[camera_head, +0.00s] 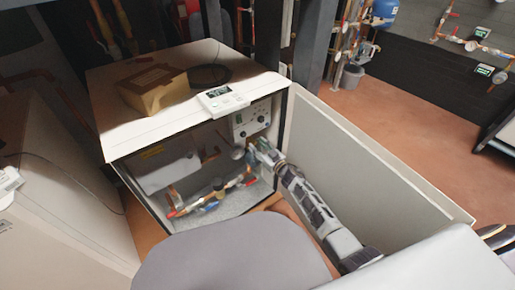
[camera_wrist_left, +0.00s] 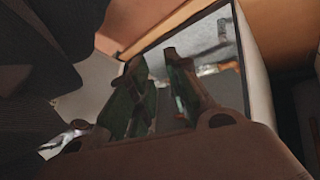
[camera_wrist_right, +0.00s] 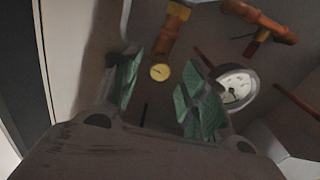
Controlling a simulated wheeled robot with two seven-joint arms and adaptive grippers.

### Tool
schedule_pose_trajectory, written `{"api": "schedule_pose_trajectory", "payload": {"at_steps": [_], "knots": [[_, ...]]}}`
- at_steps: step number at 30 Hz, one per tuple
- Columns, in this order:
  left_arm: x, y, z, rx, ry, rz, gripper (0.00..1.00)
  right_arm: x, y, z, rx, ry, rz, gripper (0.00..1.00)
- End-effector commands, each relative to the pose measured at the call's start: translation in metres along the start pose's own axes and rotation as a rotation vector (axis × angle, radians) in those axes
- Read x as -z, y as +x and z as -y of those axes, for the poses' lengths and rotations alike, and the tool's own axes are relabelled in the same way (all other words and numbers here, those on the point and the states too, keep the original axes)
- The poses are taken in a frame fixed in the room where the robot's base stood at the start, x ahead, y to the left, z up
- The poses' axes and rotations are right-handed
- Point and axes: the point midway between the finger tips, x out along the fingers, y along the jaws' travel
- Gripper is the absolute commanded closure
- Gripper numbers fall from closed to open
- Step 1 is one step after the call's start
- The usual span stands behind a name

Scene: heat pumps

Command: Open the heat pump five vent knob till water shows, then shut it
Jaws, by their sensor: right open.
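The heat pump (camera_head: 135,133) stands with its front open and its door (camera_head: 365,160) swung to the right. My right gripper (camera_head: 257,150) is inside the opening near a round gauge (camera_head: 237,153). In the right wrist view my right gripper (camera_wrist_right: 165,85) is open, with green pads apart. A small round yellow knob-like part (camera_wrist_right: 160,72) shows between its fingers, below a copper fitting (camera_wrist_right: 172,35); contact cannot be told. The white gauge (camera_wrist_right: 236,87) is beyond the right finger. My left gripper (camera_wrist_left: 157,70) is open and empty in its wrist view. I see no water.
Inside the cabinet are pipes with red (camera_head: 181,212) and blue handles (camera_head: 209,207) and a control panel (camera_head: 251,119). A cardboard box (camera_head: 153,88) and a white controller (camera_head: 223,99) lie on top. Another white cabinet (camera_head: 60,205) stands left.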

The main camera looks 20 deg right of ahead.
Motion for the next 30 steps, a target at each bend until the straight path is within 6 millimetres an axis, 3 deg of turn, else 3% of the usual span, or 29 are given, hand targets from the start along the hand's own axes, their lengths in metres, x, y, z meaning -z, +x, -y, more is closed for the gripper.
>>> {"api": "schedule_pose_trajectory", "payload": {"at_steps": [15,25,30], "knots": [[0.011,0.003,0.0,-0.004,0.007,-0.021,0.81,0.0,0.007,0.0,0.0,-0.001,0.0,0.58],[0.004,0.003,-0.001,-0.006,0.0,-0.011,0.81,0.0,0.007,0.001,0.0,-0.001,0.0,1.0],[0.0,0.002,-0.002,-0.005,-0.003,-0.002,0.81,0.0,0.007,0.001,0.001,0.004,0.001,1.0]]}}
